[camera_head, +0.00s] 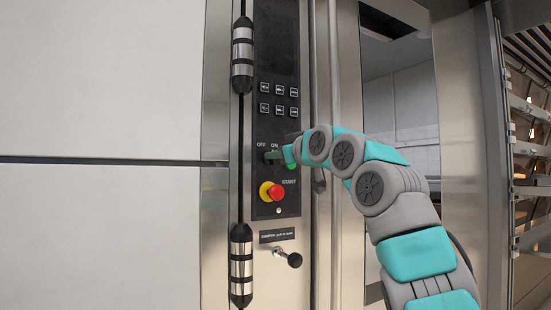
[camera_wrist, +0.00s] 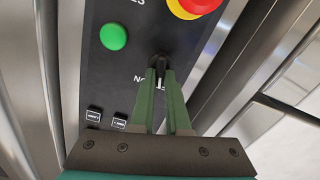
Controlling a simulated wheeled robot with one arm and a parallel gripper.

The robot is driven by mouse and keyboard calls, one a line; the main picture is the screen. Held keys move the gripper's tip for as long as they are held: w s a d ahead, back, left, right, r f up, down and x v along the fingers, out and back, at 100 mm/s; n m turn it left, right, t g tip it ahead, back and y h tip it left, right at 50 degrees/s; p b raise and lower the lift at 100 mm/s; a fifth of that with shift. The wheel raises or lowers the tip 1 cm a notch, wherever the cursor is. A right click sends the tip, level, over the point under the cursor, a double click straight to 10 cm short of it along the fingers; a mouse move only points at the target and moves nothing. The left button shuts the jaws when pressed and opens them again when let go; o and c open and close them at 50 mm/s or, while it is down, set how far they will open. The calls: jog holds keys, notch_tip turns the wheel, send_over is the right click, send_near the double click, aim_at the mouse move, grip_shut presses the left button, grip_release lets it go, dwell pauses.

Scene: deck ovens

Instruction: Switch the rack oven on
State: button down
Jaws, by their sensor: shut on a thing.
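The rack oven's black control panel (camera_head: 277,60) is upright in the head view, with OFF and ON lettering at mid height. My gripper (camera_head: 272,156) reaches it from the right at that lettering. In the wrist view, upside down, my gripper's green fingers (camera_wrist: 162,78) are closed on a small black switch knob (camera_wrist: 158,61), beside the ON lettering. The fingers hide part of the knob, and I cannot tell which way it is turned. A round green button (camera_wrist: 113,37) is beside the knob.
A red emergency stop on a yellow base (camera_head: 271,191) sits just below the knob. A black pull knob (camera_head: 294,259) sticks out lower down. A steel door edge (camera_head: 347,100) runs close to the right of the panel. A rack (camera_head: 530,150) stands far right.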

jog(key=m, duration=0.3)
jog(key=shift+m, duration=0.4)
jog(key=m, duration=0.3)
jog(key=shift+w+d+r+m+p, duration=0.1)
jog(key=shift+d+r+m+p, duration=0.1)
jog(key=shift+m+p, duration=0.15)
jog(key=shift+w+f+m, duration=0.1)
jog(key=shift+f+m, duration=0.1)
jog(key=shift+m, duration=0.55)
jog(key=shift+d+p, duration=0.1)
jog(key=shift+p, duration=0.2)
jog(key=c, duration=0.9)
grip_release()
